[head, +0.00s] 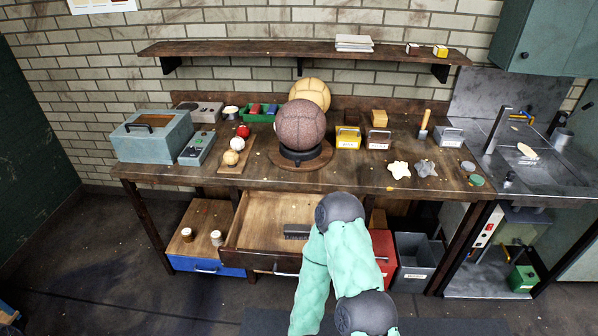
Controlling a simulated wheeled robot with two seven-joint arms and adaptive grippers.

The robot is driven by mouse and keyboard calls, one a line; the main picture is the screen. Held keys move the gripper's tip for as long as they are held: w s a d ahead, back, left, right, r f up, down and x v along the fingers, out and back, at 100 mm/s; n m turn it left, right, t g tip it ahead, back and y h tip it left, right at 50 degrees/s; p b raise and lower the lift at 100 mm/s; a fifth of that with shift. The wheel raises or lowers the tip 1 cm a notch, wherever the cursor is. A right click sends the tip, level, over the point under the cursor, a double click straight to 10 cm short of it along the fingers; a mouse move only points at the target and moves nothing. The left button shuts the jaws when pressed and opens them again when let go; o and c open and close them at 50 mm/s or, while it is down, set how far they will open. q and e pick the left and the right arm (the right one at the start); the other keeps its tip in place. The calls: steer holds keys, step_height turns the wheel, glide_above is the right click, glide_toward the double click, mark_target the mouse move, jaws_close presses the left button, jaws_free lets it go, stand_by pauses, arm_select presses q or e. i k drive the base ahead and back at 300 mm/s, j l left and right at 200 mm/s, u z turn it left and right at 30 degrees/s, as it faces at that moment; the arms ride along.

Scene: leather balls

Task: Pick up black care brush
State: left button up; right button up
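A dark block-shaped object (297,231), which looks like the black care brush, lies in the open wooden drawer (262,205) under the workbench. It is near the drawer's right side, and its right end is next to my arm in the picture. One of my green padded arms rises from the bottom of the head view and covers the drawer's right part. Its gripper does not show. My other gripper is not in view either.
The workbench (345,178) carries a brown ball on a stand (299,125), a yellow ball (311,90), small balls, a grey-green case (152,135) and small boxes. Below stand a blue-fronted box (205,266), a red box (385,255) and a grey bin (417,262).

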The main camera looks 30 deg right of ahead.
mark_target(299, 232)
steer(key=l+u, duration=0.2)
steer(key=l, duration=0.25)
steer(key=l+u, duration=0.2)
steer(key=l, duration=0.2)
steer(key=k+l+u, duration=0.2)
steer(key=l, duration=0.2)
steer(key=l+u, duration=0.15)
steer(key=l, duration=0.3)
steer(key=k+l+u, duration=0.2)
steer(key=l, duration=0.2)
steer(key=i, duration=0.1)
